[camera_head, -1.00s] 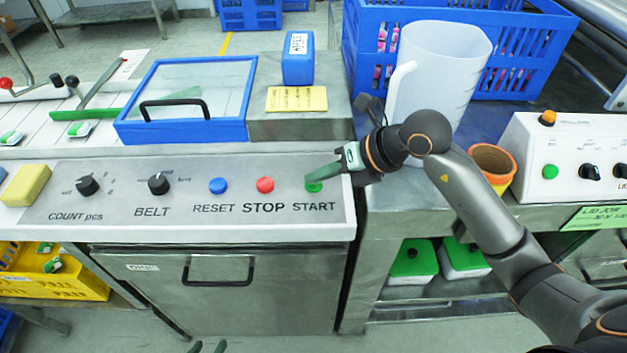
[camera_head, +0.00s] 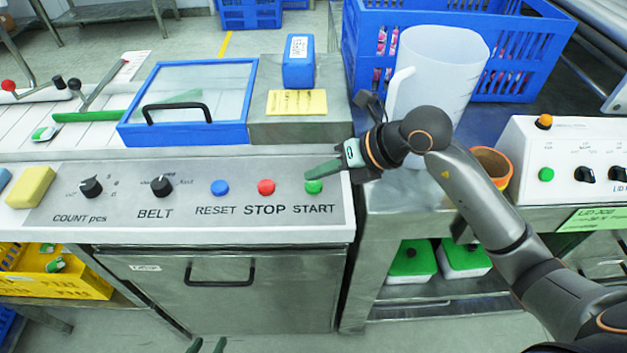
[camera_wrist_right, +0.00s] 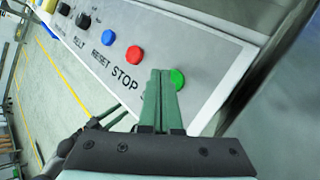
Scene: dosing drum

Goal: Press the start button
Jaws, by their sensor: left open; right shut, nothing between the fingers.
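The green START button (camera_head: 314,186) is at the right end of the panel's row, right of the red STOP button (camera_head: 266,187) and the blue RESET button (camera_head: 219,187). My right gripper (camera_head: 309,170) is shut and empty, with its green fingertips just above the START button in the head view.
A blue-framed clear lid (camera_head: 190,100) and a yellow note (camera_head: 297,102) are behind the panel. A white jug (camera_head: 440,75), an orange ring-like container (camera_head: 493,163) and a second control box (camera_head: 580,150) stand to the right. A yellow sponge (camera_head: 31,187) lies on the left.

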